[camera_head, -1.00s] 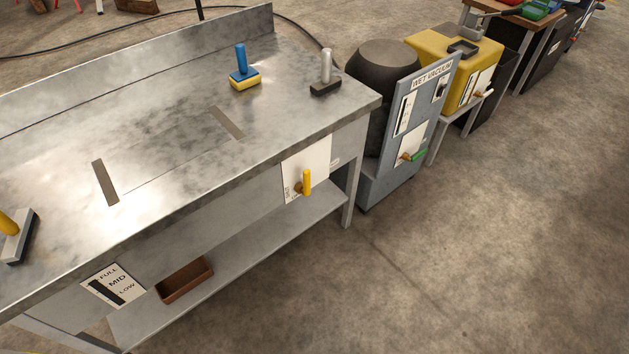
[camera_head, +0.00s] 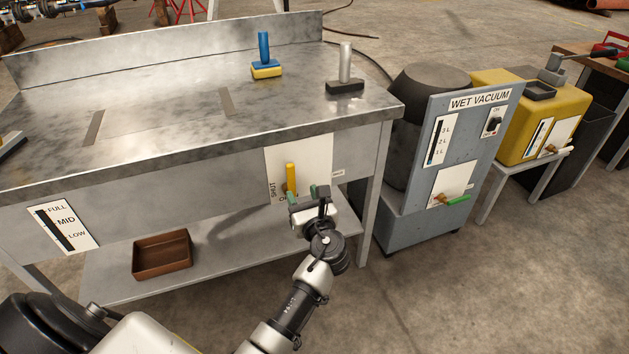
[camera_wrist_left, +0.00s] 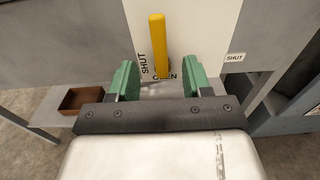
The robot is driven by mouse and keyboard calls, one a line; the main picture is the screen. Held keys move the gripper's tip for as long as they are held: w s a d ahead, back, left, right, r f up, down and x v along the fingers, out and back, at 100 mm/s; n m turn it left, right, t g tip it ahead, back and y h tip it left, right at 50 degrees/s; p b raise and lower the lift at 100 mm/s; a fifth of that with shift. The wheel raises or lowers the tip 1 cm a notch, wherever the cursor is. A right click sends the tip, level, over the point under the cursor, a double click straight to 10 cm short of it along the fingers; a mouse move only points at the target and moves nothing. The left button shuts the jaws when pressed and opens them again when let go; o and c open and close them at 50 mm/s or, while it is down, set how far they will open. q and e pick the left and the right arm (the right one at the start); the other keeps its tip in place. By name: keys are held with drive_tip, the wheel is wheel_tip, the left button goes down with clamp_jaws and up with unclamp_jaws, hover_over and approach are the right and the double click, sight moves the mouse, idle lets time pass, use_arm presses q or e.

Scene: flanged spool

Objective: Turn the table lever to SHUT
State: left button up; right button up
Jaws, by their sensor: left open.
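The table lever (camera_head: 291,179) has a yellow handle standing upright on a white plate (camera_head: 317,160) on the front of the metal table. In the left wrist view the yellow handle (camera_wrist_left: 157,45) points up. My left gripper (camera_head: 304,194) is open in front of the lever's lower end. In the left wrist view its green fingers (camera_wrist_left: 160,80) stand either side of the handle's lower end, seemingly apart from it. The pivot is partly hidden.
The metal table (camera_head: 170,140) carries a blue-and-yellow brush (camera_head: 265,65) and a grey-handled tool (camera_head: 345,75). A brown tray (camera_head: 162,255) sits on the lower shelf. A wet vacuum (camera_head: 450,150) with its own green-tipped lever (camera_head: 452,199) stands right of the table. Floor is open at lower right.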

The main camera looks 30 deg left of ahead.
sight(292, 175)
use_arm(q)
drive_tip(key=b+x, duration=0.1)
drive_tip(key=x, duration=0.5)
drive_tip(key=shift+a, duration=0.25)
drive_tip(key=b+x, duration=0.1)
drive_tip(key=x, duration=0.2)
drive_tip(key=shift+w+a, duration=0.2)
drive_tip(key=shift+w, duration=0.05)
drive_tip(key=shift+w+a+r, duration=0.1)
drive_tip(key=shift+w+a, duration=0.2)
drive_tip(key=shift+a, duration=0.05)
use_arm(e)
drive_tip(key=v, duration=0.3)
drive_tip(key=shift+s+r, duration=0.2)
drive_tip(key=shift+s, duration=0.05)
use_arm(q)
clamp_jaws()
